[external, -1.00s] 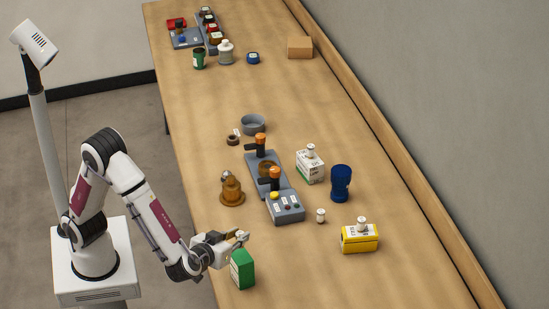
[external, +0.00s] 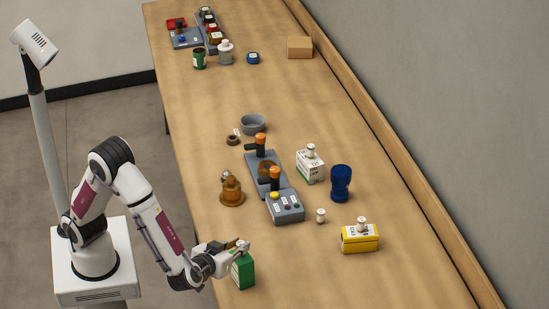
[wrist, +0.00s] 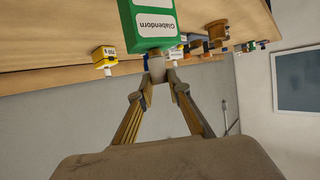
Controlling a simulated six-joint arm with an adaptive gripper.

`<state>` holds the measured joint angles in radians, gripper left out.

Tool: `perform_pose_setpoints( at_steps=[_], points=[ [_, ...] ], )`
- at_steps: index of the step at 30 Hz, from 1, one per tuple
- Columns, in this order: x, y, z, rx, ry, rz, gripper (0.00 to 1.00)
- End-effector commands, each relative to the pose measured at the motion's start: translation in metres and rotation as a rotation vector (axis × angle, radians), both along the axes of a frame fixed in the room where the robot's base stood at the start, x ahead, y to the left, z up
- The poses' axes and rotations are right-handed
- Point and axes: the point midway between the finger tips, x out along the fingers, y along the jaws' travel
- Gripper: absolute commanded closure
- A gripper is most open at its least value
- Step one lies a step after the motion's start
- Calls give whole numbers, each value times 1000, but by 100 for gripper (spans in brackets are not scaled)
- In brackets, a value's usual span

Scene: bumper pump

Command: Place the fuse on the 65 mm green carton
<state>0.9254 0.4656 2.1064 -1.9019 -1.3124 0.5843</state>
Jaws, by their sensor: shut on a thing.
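The green carton (external: 243,271) stands near the table's front left edge in the external view. It also shows in the wrist view (wrist: 151,25), with a white label. My gripper (external: 243,246) is at the top of the carton. In the wrist view my gripper (wrist: 158,84) is shut on a small whitish fuse (wrist: 157,68), held between the fingertips close to the carton. I cannot tell whether the fuse touches the carton. In the external view the held fuse is too small to make out clearly.
A yellow carton (external: 359,240) and a white carton (external: 309,169) each bear a small white part. A similar white part (external: 320,216) stands alone on the table. A grey button box (external: 285,207), an amber part (external: 232,193) and a blue part (external: 340,184) stand farther back.

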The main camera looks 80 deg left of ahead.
Motion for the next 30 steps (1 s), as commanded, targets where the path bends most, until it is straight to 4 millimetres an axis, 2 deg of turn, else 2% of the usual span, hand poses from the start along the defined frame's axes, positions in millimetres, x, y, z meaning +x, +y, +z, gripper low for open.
perform_pose_setpoints(
  at_steps=[8,9,11,26,30],
  points=[
    [0,0,-3,1,1,0,98],
    [0,0,-3,1,1,0,80],
    [0,0,-3,1,1,0,66],
    [0,0,1,-1,-1,0,66],
    [-5,-5,4,-1,-1,-1,66]
  ],
)
